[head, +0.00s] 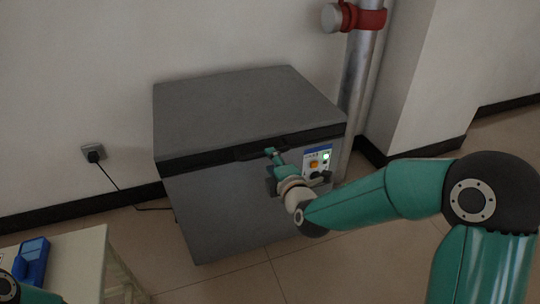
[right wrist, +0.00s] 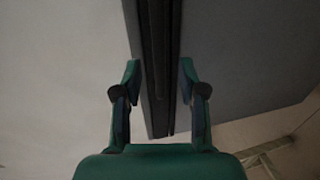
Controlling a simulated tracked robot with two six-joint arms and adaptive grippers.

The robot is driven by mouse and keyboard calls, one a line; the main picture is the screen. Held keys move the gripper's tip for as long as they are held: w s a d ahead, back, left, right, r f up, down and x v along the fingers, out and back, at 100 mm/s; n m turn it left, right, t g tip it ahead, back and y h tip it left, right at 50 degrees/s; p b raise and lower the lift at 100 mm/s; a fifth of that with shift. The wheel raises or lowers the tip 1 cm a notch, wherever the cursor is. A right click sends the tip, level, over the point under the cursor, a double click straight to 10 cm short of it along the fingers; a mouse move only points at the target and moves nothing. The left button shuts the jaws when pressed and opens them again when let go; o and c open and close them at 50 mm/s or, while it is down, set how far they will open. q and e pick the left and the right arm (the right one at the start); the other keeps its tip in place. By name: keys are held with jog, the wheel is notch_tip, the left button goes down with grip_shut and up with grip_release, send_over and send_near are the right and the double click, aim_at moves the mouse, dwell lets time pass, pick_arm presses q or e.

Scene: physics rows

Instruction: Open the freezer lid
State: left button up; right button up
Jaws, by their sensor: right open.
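The freezer (head: 225,215) is a grey chest against the wall. Its flat grey lid (head: 240,105) is down and closed, with a dark band along its front edge. A dark handle (head: 250,153) sits on that band, near the middle of the front. My right gripper (head: 273,163) is at the front, by the handle. In the right wrist view its two fingers (right wrist: 160,78) are open, one on each side of the dark strip at the lid's edge, with gaps visible. Whether they touch it cannot be told. My left gripper is not in view.
A control panel (head: 317,160) with a green light and orange switch is right of the gripper. A metal pipe (head: 359,75) with a red clamp stands behind right. A pale table (head: 75,262) with a blue object (head: 33,262) is at lower left. A cord runs to a wall socket (head: 93,152).

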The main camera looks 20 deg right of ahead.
jog(key=shift+b+x, duration=0.5)
jog(key=shift+x, duration=2.2)
grip_shut()
